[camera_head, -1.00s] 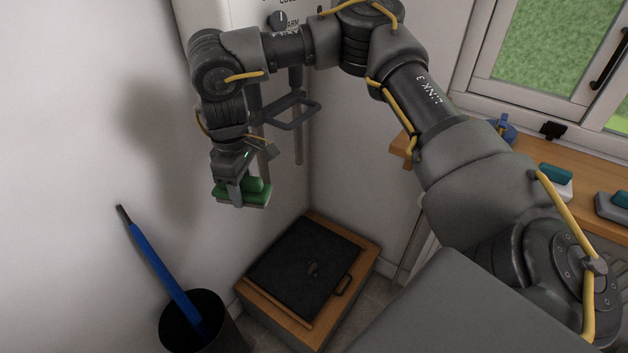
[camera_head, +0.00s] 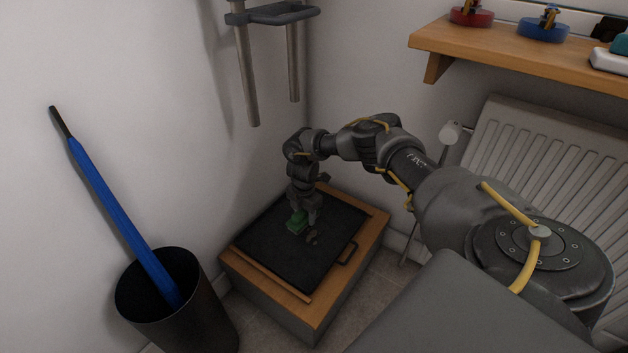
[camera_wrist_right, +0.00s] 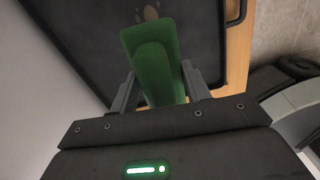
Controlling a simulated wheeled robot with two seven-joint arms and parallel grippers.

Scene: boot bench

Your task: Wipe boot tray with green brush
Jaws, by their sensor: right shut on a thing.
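The boot tray (camera_head: 275,258) is a black, shallow tray with a handle, lying on a low wooden bench (camera_head: 309,315) in the corner. My right gripper (camera_head: 303,217) is low over the middle of the tray, shut on the green brush (camera_head: 296,224). In the right wrist view the green brush (camera_wrist_right: 152,62) sits between the two fingers, with the dark tray (camera_wrist_right: 85,35) beyond it. A brownish dirt mark (camera_head: 312,237) on the tray is close beside the brush. I cannot tell whether the bristles touch the tray. My left gripper is not in view.
A black bin (camera_head: 190,315) holding a blue umbrella (camera_head: 115,205) stands left of the bench. A radiator (camera_head: 545,165) and a wooden shelf (camera_head: 500,54) with several items are at right. A grey rack (camera_head: 272,14) hangs on the wall above.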

